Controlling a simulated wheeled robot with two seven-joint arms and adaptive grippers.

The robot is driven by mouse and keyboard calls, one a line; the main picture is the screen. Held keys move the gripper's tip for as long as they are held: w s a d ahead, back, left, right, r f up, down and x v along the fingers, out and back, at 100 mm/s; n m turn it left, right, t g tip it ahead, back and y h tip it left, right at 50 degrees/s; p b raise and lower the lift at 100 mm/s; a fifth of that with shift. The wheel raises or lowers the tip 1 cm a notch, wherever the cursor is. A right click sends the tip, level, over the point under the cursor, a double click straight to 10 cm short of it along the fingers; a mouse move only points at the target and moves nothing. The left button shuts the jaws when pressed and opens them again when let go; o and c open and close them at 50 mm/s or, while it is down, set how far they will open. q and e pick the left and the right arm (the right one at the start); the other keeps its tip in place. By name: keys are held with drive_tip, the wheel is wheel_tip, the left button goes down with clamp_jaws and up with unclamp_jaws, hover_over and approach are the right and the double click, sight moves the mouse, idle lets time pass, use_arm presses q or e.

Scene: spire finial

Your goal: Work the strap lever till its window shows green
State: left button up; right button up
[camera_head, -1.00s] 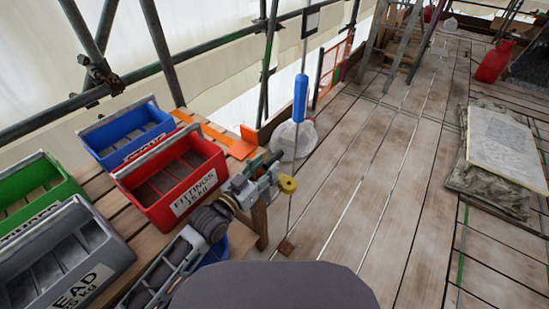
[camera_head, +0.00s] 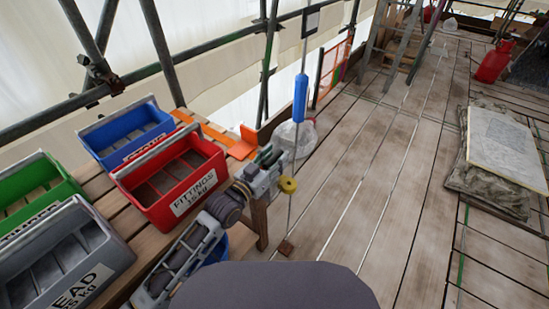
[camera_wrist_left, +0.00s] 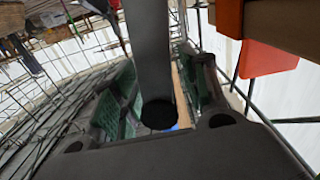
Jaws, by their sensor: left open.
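An orange strap (camera_head: 205,131) lies across the bench behind the red bin. An upright orange plate (camera_head: 248,135) stands at its right end; I cannot tell which part is the lever, and no green window shows. My left gripper (camera_head: 274,160) is open near the bench's right end, in front of the orange plate and beside a thin upright line. In the left wrist view, the green-padded fingers (camera_wrist_left: 160,88) stand apart, with a grey bar (camera_wrist_left: 151,50) showing between them. An orange piece (camera_wrist_left: 265,60) is at upper right, outside the fingers. My right gripper is out of view.
A red bin (camera_head: 175,185), blue bin (camera_head: 125,132), green bin (camera_head: 35,195) and grey bin (camera_head: 60,265) crowd the bench. The line carries a blue sleeve (camera_head: 300,98) and yellow disc (camera_head: 288,185). Scaffold tubes stand behind.

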use_arm(q)
clamp_jaws()
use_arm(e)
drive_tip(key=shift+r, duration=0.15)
use_arm(q)
drive_tip(key=shift+s+d+p, duration=0.15)
drive_tip(key=shift+p, duration=0.15)
drive_tip(key=shift+s+d+f+m+p, duration=0.3)
drive_tip(key=shift+s+d+m+p, duration=0.2)
drive_tip(key=shift+d+m+p, duration=0.4)
drive_tip(key=shift+s+d+f+m+p, duration=0.25)
drive_tip(key=shift+s+d+m+p, duration=0.3)
drive_tip(key=shift+m, duration=0.55)
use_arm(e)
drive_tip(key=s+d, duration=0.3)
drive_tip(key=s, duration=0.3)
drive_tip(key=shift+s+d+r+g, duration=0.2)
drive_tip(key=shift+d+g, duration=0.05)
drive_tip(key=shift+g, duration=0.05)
use_arm(q)
unclamp_jaws()
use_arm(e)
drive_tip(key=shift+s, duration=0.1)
